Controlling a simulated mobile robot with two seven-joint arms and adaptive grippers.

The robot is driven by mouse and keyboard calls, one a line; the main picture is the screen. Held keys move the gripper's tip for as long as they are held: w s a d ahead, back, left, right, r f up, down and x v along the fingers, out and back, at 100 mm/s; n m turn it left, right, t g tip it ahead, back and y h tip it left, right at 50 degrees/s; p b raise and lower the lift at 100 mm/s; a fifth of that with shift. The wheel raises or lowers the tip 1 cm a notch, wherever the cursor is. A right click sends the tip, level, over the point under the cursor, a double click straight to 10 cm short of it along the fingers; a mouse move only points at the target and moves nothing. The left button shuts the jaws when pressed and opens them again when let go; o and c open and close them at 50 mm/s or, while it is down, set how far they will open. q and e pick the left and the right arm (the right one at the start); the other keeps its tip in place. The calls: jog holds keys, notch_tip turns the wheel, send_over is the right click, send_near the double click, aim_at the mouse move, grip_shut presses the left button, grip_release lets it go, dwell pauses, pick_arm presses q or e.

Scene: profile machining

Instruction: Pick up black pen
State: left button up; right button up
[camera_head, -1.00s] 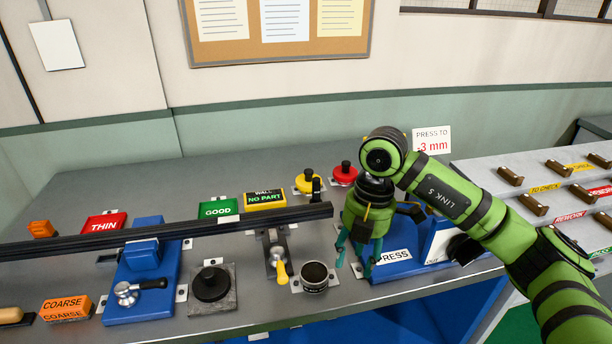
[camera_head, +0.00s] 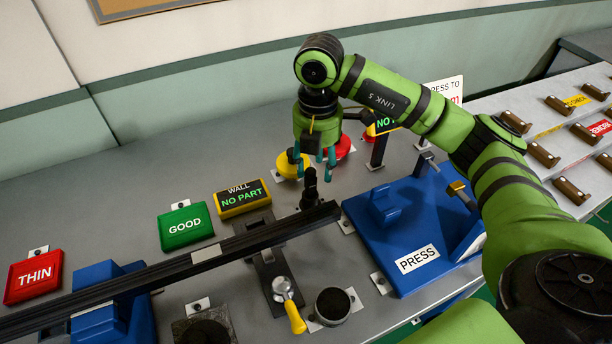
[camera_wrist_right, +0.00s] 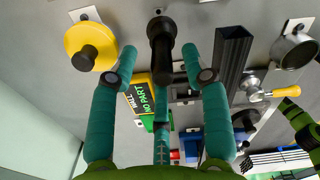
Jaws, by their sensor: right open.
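The black pen (camera_head: 310,186) stands upright at the back of the bench, near the right end of a long black bar (camera_head: 225,250). My left gripper is not in view.
A blue PRESS fixture (camera_head: 420,225) is to the right. A yellow-handled clamp (camera_head: 288,300) and a dark round cup (camera_head: 333,305) are in front.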

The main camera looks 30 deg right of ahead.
aim_at(311, 183)
jog(key=shift+s+a+f+p, duration=0.15)
jog(key=shift+a+f+p, duration=0.1)
jog(key=shift+f+p, duration=0.15)
jog(key=shift+s+a+f+p, duration=0.2)
jog(key=shift+f+p, duration=0.1)
jog(key=shift+f, duration=0.2)
jog(key=f, duration=0.1)
jog(key=f+p, duration=0.1)
jog(key=shift+w+a+f, duration=0.2)
jog(key=shift+w+f, duration=0.1)
jog(key=shift+f, duration=0.5)
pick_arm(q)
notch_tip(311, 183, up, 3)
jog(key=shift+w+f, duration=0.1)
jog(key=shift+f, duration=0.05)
pick_arm(e)
grip_shut()
